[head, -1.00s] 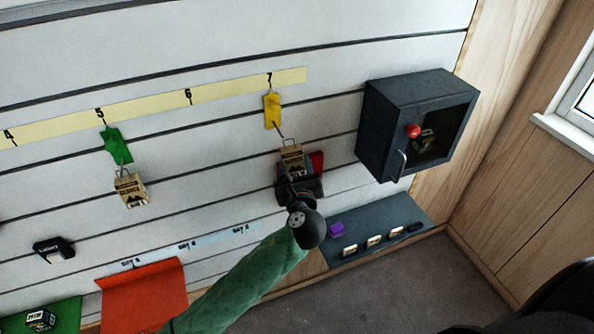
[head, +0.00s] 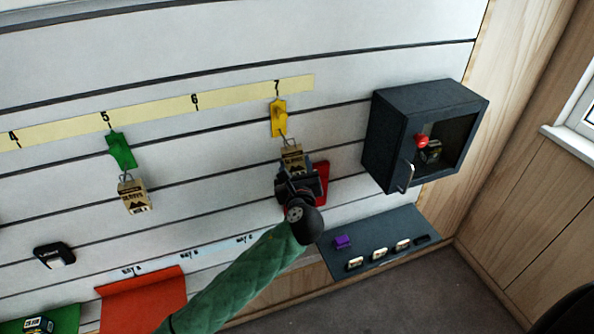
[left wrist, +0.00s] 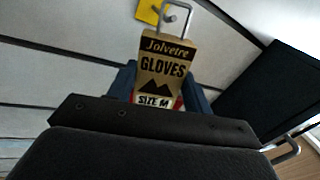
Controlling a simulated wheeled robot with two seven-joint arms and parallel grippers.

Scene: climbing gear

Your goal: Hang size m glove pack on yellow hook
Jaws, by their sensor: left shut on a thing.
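The size M glove pack (head: 292,157) is a tan card pack with a wire hanger loop at its top. In the left wrist view the pack (left wrist: 164,66) reads "GLOVES" and "SIZE M". My left gripper (head: 297,176) is shut on its lower part. The yellow hook (head: 278,118) is on the slatted wall under the number 7. The pack's loop is at the hook's prong; in the left wrist view the yellow hook (left wrist: 150,12) shows beside the loop. I cannot tell whether the loop is around the prong. My right gripper is not in view.
A green hook (head: 121,150) under 5 carries another glove pack (head: 134,196). A dark open-fronted cabinet (head: 398,143) juts from the wall at the right. A red item (head: 321,176) is behind my gripper. A grey shelf (head: 375,262) holds small items below.

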